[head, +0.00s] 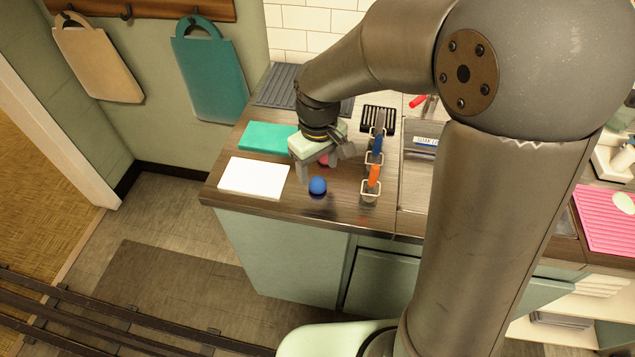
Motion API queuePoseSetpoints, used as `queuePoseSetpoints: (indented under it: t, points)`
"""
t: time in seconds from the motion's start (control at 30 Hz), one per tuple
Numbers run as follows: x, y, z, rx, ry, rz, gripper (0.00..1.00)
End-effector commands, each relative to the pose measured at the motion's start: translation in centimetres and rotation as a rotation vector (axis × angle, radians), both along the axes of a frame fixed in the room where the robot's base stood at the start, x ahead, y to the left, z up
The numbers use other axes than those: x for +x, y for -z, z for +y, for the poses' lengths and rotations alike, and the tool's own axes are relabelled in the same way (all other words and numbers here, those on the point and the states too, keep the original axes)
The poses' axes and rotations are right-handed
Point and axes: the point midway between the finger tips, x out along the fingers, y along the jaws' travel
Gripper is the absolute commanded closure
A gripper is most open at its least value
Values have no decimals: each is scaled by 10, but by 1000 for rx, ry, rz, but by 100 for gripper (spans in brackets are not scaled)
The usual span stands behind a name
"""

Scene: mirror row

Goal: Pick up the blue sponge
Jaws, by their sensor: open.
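The only loose blue thing that I make out on the counter is a small round, ball-like object (317,185), which I take for the blue sponge. It rests near the counter's front edge, in front of my gripper. My gripper (323,168) points down over the counter with its fingers apart. It looks empty, and the blue sponge appears apart from the fingers. A small red or pink object (323,161) shows partly behind and below the gripper, mostly hidden by it.
A white board (254,178) and a teal board (267,138) lie left of the gripper. A wire rack (369,190) with orange and blue items stands close on the right, beside the sink. A dark ribbed mat (275,84) lies behind. The counter's left end is near.

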Motion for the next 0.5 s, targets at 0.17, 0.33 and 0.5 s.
queuePoseSetpoints:
  t: [0.17, 0.33, 0.5]
  points:
    - [1, 24, 1, -2, -1, 7, 39]
    - [2, 46, 1, -1, 0, 4, 39]
    - [2, 51, 1, -1, 0, 1, 39]
